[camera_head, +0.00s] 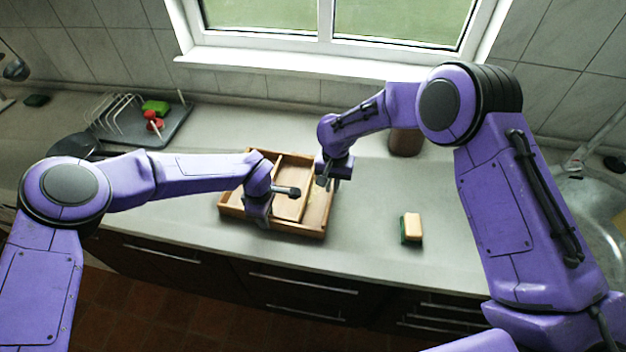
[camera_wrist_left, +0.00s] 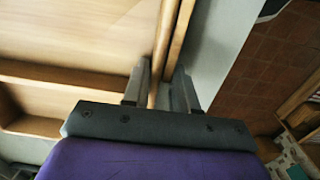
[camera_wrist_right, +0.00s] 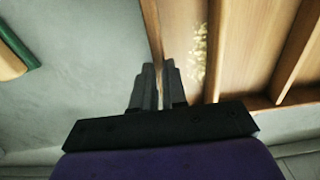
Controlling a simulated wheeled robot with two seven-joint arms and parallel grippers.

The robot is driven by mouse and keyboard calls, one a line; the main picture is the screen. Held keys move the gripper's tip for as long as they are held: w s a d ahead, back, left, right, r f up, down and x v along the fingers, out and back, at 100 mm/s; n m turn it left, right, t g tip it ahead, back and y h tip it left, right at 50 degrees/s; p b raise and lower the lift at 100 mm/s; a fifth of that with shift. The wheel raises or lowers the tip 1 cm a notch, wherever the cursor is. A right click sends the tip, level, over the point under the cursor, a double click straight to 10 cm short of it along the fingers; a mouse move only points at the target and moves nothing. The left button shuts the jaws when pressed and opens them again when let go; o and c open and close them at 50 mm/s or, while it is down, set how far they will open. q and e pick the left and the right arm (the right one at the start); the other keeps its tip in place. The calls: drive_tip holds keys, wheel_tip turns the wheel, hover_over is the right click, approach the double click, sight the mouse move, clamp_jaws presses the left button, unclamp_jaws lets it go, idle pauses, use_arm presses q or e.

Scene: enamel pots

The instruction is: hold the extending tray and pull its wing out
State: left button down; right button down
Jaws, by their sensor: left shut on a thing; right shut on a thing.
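The wooden extending tray (camera_head: 300,229) lies on the counter, with dividers inside it. My left gripper (camera_head: 258,215) is at its front edge; in the left wrist view its fingers (camera_wrist_left: 160,88) are shut on the wooden front wall (camera_wrist_left: 165,45). My right gripper (camera_head: 331,182) is at the tray's right side; in the right wrist view its fingers (camera_wrist_right: 158,85) are shut on the thin right wall (camera_wrist_right: 150,35). A pale yellow patch (camera_wrist_right: 198,55) shows on the tray floor beside that wall. My left arm and gripper hide part of the tray.
A yellow and green sponge (camera_head: 412,228) lies on the counter right of the tray. A brown canister (camera_head: 405,143) stands behind my right arm. A dish rack (camera_head: 120,118) is at the back left and a sink (camera_head: 597,205) at the far right. Counter between tray and sponge is clear.

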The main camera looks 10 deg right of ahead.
use_arm(q)
drive_tip(key=shift+a+f, duration=0.1)
drive_tip(key=shift+a, duration=0.05)
use_arm(e)
drive_tip(key=d, duration=0.2)
drive_tip(key=s+d, duration=0.1)
drive_tip(key=d, duration=0.1)
drive_tip(key=s+d, duration=0.1)
drive_tip(key=shift+s+d, duration=0.15)
drive_tip(key=shift+d, duration=0.25)
drive_tip(key=c, duration=1.2)
unclamp_jaws()
use_arm(q)
drive_tip(key=shift+s, duration=0.1)
use_arm(e)
drive_tip(key=shift+o, duration=0.2)
drive_tip(key=shift+a, duration=0.1)
drive_tip(key=shift+r, duration=0.1)
wheel_tip(320, 180, up, 12)
